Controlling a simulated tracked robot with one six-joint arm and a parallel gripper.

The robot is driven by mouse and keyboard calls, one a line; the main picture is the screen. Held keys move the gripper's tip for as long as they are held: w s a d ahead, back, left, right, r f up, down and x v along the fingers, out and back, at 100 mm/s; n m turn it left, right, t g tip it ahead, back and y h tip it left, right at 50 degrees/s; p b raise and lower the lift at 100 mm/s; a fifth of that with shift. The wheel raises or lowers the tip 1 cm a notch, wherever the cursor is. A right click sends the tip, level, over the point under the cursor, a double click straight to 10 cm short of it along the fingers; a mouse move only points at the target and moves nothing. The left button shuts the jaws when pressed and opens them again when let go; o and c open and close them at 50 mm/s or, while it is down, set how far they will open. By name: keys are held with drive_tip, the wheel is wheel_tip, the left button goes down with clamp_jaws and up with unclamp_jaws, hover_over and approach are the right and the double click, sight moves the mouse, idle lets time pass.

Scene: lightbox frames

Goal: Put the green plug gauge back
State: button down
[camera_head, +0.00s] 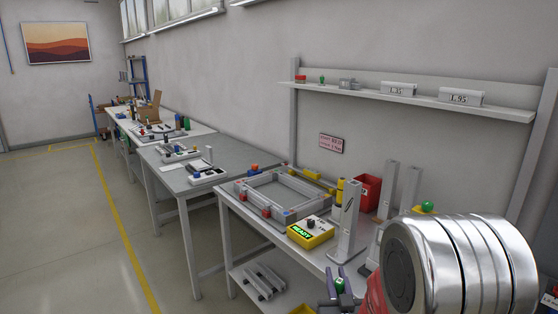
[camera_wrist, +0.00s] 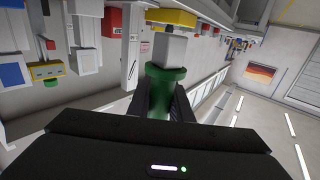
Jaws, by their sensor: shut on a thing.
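My gripper (camera_head: 341,283) is at the bottom of the head view, in front of the near bench's front edge. It is shut on the green plug gauge (camera_head: 340,286), of which only a small green part shows there. In the wrist view the gauge (camera_wrist: 160,88) is a green cylinder with a flange, between the dark fingers (camera_wrist: 160,105). A grey block-like shape (camera_wrist: 171,48) shows just beyond its green end; I cannot tell whether it belongs to the gauge. The gauge's place is not clear in these frames.
The near bench holds a grey frame (camera_head: 241,194), a yellow box (camera_head: 311,232) reading READY, grey upright stands (camera_head: 345,222) and a red bin (camera_head: 368,191). A wall shelf (camera_head: 420,98) carries small red and green items and number signs. My arm covers the bench's right end.

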drive_tip(key=s+f, duration=0.1)
drive_tip(key=f, duration=0.1)
drive_tip(key=s+f, duration=0.1)
drive_tip(key=f, duration=0.1)
drive_tip(key=s+f, duration=0.1)
drive_tip(key=shift+s+f, duration=0.25)
drive_tip(key=shift+f, duration=0.15)
drive_tip(key=shift+s+f, duration=0.2)
drive_tip(key=shift+f, duration=0.5)
drive_tip(key=shift+d, duration=0.1)
idle(0.4)
